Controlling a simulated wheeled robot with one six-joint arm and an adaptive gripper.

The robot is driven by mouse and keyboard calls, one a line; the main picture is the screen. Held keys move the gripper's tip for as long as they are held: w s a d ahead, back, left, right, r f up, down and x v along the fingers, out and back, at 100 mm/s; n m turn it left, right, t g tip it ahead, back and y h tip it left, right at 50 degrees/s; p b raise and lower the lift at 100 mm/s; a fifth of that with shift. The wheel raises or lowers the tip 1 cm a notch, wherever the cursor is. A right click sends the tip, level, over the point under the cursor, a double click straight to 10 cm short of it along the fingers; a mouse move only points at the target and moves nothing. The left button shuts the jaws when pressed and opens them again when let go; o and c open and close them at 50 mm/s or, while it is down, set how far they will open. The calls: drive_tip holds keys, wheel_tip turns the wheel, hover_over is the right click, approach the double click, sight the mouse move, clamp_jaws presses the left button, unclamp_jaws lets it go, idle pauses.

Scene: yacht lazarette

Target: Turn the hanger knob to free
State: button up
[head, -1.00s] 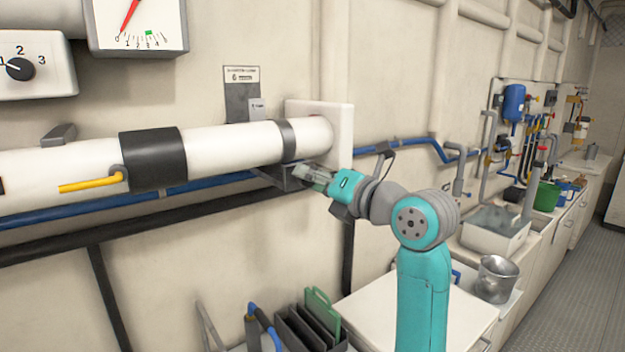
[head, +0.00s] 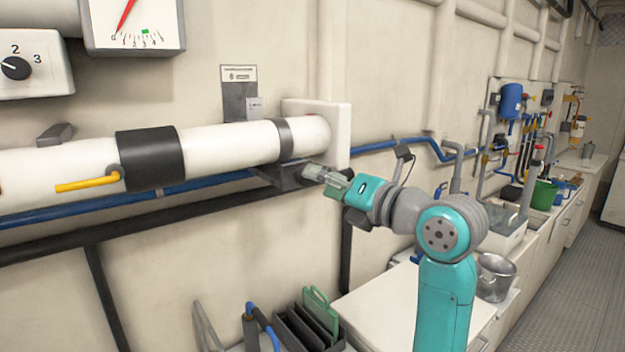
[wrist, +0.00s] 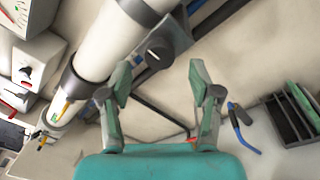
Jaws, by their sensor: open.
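The hanger knob (wrist: 157,51) is a round dark knob on a grey bracket (wrist: 168,40) beside the white pipe in the wrist view. Its pointer setting is too small to read. In the head view the bracket (head: 283,175) sits under the pipe's right end, and the knob cannot be made out there. My gripper (wrist: 161,77) is open and empty in the wrist view. The knob appears beyond the fingertips, between their lines, with no contact visible. In the head view my gripper (head: 318,173) is just right of the bracket.
The thick white pipe (head: 230,145) has a black sleeve (head: 152,158) and a yellow lever (head: 88,184). A blue pipe (head: 210,185) and dark rail run below. A file rack (head: 310,330) stands lower down. A small label plate (head: 240,92) is above.

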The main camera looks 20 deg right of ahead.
drive_tip(key=v, duration=0.8)
wheel_tip(320, 180, down, 26)
drive_tip(key=s+a+m+t+h, duration=0.15)
drive_tip(key=m+h, duration=0.35)
drive_tip(key=m, duration=1.1)
drive_tip(key=s+a+f+m+g+h, duration=0.1)
drive_tip(key=s+f+m+g+h, duration=0.1)
drive_tip(key=s+f+m, duration=0.9)
drive_tip(key=s+a+f+m, duration=0.1)
drive_tip(key=s+f, duration=0.3)
drive_tip(key=s, duration=1.1)
drive_tip(key=s+a+f+m+g, duration=0.1)
drive_tip(key=s+a+f+m, duration=0.1)
drive_tip(key=s, duration=1.2)
drive_tip(key=shift+s+f+m+h, duration=0.35)
drive_tip(key=shift+f+m, duration=0.5)
drive_tip(key=shift+m, duration=0.25)
